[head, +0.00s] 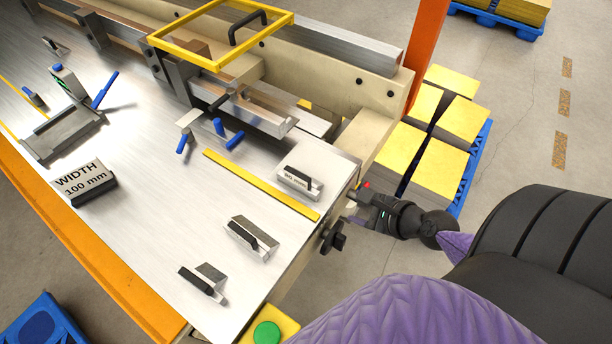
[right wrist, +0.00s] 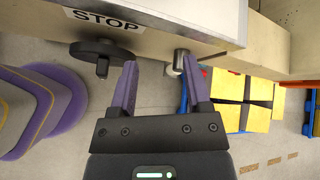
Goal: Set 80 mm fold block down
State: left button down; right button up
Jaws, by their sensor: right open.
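A larger block marked "WIDTH 100 mm" (head: 85,183) lies at the left. My right gripper (head: 356,202) is beyond the table's right edge, apart from the blocks. In the right wrist view the right gripper (right wrist: 160,64) is open, with nothing held between its fingers. My left gripper is not in view.
A dark handwheel (head: 334,237) juts from the table's right side; it also shows in the right wrist view (right wrist: 101,54). Two angled metal pieces (head: 252,238) (head: 204,280) lie near the front. A yellow strip (head: 260,185) crosses the table. Yellow-topped stacks (head: 436,165) stand on a blue pallet.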

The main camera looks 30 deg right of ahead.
aim_at(305, 177)
jog(key=w+a+r+m+t+y, duration=0.25)
jog(key=w+a+r+m, duration=0.2)
jog(key=r, duration=0.35)
jog(key=shift+m+g, duration=0.25)
jog(key=shift+g, duration=0.1)
jog(key=x, duration=0.4)
jog(key=a+x, duration=0.1)
jog(key=x, duration=0.3)
jog(key=shift+s, duration=0.1)
jog(key=c, duration=0.7)
grip_shut()
